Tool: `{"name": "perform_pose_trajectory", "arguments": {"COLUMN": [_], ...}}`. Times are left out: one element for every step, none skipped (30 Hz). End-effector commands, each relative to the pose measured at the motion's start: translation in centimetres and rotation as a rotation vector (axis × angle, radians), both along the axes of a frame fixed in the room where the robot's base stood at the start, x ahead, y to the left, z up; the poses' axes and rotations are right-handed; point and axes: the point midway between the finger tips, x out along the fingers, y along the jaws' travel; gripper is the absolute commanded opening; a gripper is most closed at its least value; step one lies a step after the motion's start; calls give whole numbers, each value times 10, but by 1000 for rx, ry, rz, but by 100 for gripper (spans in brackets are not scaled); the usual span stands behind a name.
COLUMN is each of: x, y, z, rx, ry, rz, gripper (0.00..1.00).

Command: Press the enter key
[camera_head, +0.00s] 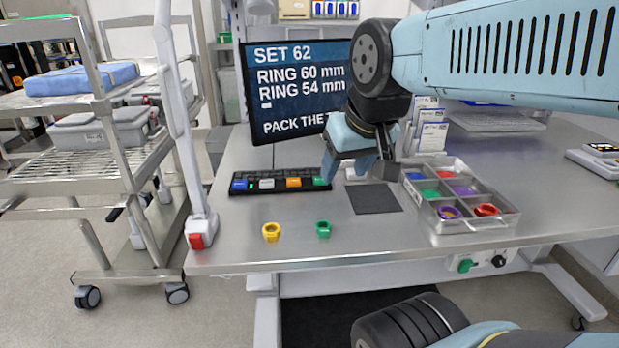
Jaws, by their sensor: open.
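A black keyboard (262,190) lies on the steel bench in front of the screen.
A dark square pad (374,199) lies below my gripper. A divided tray (474,227) with coloured rings stands right. A yellow ring (271,232) and a green ring (323,229) sit near the front edge. A screen (297,90) reading "SET 62" stands behind. A white post (172,110) rises left.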

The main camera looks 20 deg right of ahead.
Motion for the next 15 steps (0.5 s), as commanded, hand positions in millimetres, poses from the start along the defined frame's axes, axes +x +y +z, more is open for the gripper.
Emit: {"name": "perform_pose_trajectory", "arguments": {"x": [0,0,0,0,0,0,0,0,0,0,0,0,0,0,0], "y": [0,0,0,0,0,0,0,0,0,0,0,0,0,0,0], "z": [0,0,0,0,0,0,0,0,0,0,0,0,0,0,0], "rx": [0,0,0,0,0,0,0,0,0,0,0,0,0,0,0], "ry": [0,0,0,0,0,0,0,0,0,0,0,0,0,0,0], "rz": [0,0,0,0,0,0,0,0,0,0,0,0,0,0,0], "gripper": [50,47,43,40,37,33,30,28,24,21,18,14,11,8,5]}}
